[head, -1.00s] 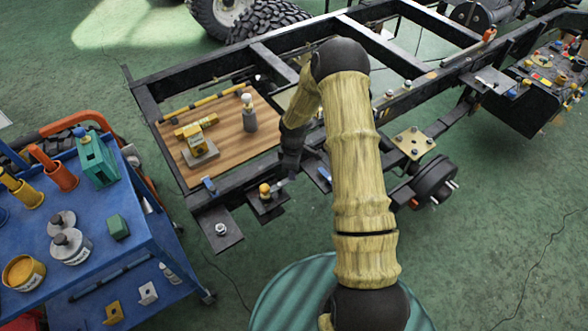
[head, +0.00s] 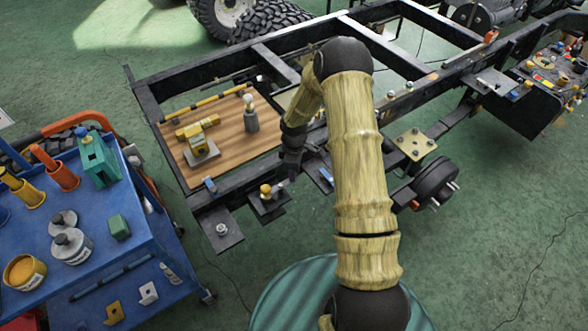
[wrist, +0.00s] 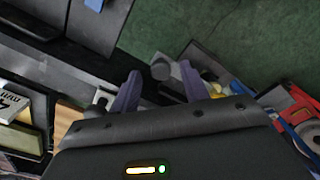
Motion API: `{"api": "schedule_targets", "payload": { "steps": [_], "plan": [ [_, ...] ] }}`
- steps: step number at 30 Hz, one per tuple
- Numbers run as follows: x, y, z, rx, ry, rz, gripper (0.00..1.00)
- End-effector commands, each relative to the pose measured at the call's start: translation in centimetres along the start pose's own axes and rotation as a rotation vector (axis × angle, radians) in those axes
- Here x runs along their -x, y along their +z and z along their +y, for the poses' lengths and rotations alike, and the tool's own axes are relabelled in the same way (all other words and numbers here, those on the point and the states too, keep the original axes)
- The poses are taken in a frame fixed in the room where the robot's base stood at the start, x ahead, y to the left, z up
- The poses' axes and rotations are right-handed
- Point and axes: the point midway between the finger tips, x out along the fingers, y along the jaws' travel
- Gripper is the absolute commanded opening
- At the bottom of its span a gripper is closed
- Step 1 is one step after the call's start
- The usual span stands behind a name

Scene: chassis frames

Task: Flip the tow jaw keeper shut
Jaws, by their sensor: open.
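What looks like the tow jaw is a small black bracket (head: 268,208) with a yellow knob (head: 266,190), on the near side of the black chassis frame in the head view. My gripper (head: 289,176) is just right of and above it, pointing down. In the wrist view my gripper (wrist: 160,85) has its two purple-grey fingers spread apart. A dark grey round-ended part (wrist: 161,70) shows between the fingertips, apart from both; I cannot tell if it is the keeper. Yellow parts show behind the right finger. The keeper's angle is not clear.
A wooden board (head: 232,150) with a yellow device and a grey post lies inside the frame. A black plate (head: 221,231) with a bolt juts out at the near left. A blue tool cart (head: 150,225) stands at left. Green floor is open at right.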

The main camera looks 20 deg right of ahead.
Motion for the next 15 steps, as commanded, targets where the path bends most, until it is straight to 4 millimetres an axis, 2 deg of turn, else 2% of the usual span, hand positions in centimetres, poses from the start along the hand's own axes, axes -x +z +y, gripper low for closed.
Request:
{"api": "schedule_targets", "payload": {
  "steps": [5,15],
  "plan": [
    [2.7,0.0,0.1,-0.001,0.004,0.001,0.45],
    [9.5,0.1,0.1,-0.001,0.005,0.001,0.45]
  ]
}}
